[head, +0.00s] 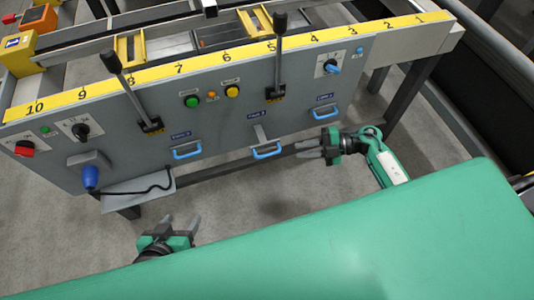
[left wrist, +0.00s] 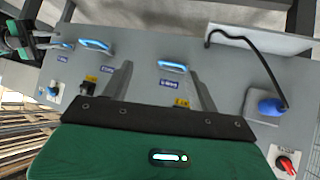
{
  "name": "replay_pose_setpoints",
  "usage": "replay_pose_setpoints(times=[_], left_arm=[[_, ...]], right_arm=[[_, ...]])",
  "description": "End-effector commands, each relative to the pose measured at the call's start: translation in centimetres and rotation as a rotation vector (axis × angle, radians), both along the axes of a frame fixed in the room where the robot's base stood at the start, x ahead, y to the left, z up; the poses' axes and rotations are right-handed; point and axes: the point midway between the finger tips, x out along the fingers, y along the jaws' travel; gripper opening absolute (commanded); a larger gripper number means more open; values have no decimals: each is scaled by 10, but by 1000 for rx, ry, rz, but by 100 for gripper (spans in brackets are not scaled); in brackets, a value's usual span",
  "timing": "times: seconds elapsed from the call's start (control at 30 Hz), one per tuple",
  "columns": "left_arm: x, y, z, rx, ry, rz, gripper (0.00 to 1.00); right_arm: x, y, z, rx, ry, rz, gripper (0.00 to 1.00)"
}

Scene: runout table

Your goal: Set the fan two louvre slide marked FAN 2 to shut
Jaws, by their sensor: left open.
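Three blue slide handles are on the front panel. The middle one, the FAN 2 slide (head: 267,152), sits under a small blue label that seems to read FAN 2. A grey strip shows between label and handle, so it stands out further than its neighbours. It also shows in the left wrist view (left wrist: 95,46). My left gripper (head: 182,222) is open and empty, below and left of the slide, apart from the panel. My right gripper (head: 308,148) is right of the FAN 2 handle, its fingers pointing left; they look parted and empty.
The left handle (head: 187,151) and right handle (head: 324,112) flank the slide. Two black-knobbed levers (head: 278,60) rise above the panel. A blue plug (head: 90,178) with a black cable and a small shelf (head: 140,190) are at left. Floor is clear below.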

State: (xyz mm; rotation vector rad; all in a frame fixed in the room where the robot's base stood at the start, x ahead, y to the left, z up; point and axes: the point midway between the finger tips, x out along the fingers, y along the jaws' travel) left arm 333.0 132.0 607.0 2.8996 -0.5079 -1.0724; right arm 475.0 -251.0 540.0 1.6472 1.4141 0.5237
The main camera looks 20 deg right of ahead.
Motion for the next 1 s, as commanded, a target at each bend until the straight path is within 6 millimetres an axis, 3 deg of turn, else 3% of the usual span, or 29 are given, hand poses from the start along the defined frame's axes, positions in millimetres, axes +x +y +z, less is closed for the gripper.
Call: replay_pose_setpoints(times=[0.3,0.5,0.97,1.0], left_arm=[[4,-12,-2,-43,-72,-9,60],[6,-18,0,-67,-115,-12,60],[6,-21,1,-78,-133,-13,60],[6,-21,1,-78,-133,-13,60]], right_arm=[[19,65,-16,6,0,-3,20],[26,93,-22,4,0,-2,20],[30,104,-24,1,0,-2,20],[30,104,-24,1,0,-2,12]])
